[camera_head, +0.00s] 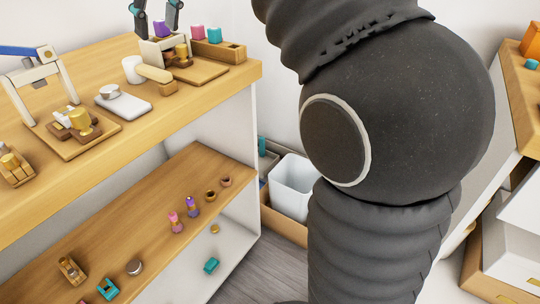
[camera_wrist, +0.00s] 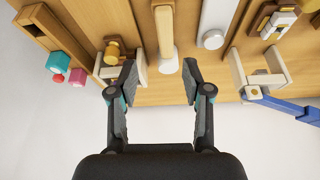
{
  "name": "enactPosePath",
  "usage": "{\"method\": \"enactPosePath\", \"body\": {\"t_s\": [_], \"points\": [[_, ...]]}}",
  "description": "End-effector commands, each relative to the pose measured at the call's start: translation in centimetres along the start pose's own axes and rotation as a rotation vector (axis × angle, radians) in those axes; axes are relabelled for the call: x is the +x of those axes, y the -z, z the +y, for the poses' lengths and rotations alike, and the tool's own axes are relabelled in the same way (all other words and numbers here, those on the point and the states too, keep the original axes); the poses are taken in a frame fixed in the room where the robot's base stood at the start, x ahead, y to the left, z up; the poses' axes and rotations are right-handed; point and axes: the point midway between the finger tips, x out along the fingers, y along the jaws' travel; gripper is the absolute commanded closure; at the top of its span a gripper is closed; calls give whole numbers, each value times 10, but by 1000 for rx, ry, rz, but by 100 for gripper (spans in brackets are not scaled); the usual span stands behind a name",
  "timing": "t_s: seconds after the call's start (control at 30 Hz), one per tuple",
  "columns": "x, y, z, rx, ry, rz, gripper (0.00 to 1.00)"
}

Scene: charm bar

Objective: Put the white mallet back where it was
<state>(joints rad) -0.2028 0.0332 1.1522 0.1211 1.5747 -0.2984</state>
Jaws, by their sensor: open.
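The white mallet has a white cylindrical head (camera_head: 132,68) and a tan handle (camera_head: 155,74). In the wrist view the pale head (camera_wrist: 168,65) shows beyond the fingers, with the handle (camera_wrist: 163,25) running away from me. My gripper (camera_head: 157,20) is open and empty, above the back of the counter. In the wrist view the mallet lies in line with the gap between my fingertips (camera_wrist: 159,75), with nothing held there.
A small press (camera_head: 165,50) stands right of the mallet, beside a wooden holder (camera_head: 220,50) with coloured blocks. A white plate with a metal disc (camera_head: 123,102) lies left, then a larger press (camera_head: 62,125) with a blue lever. A lower shelf (camera_head: 150,215) carries small pieces.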

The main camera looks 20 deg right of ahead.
Motion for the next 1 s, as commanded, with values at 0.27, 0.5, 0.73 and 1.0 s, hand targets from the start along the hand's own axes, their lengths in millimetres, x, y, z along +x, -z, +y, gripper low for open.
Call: {"method": "enactPosePath", "body": {"t_s": [0.27, 0.5, 0.73, 1.0], "points": [[26, -101, 11, 174, -76, 26, 51], [71, -202, 9, 312, -143, 53, 51], [126, -296, 0, 420, -198, 78, 51], [161, -346, -8, 474, -225, 91, 51]]}}
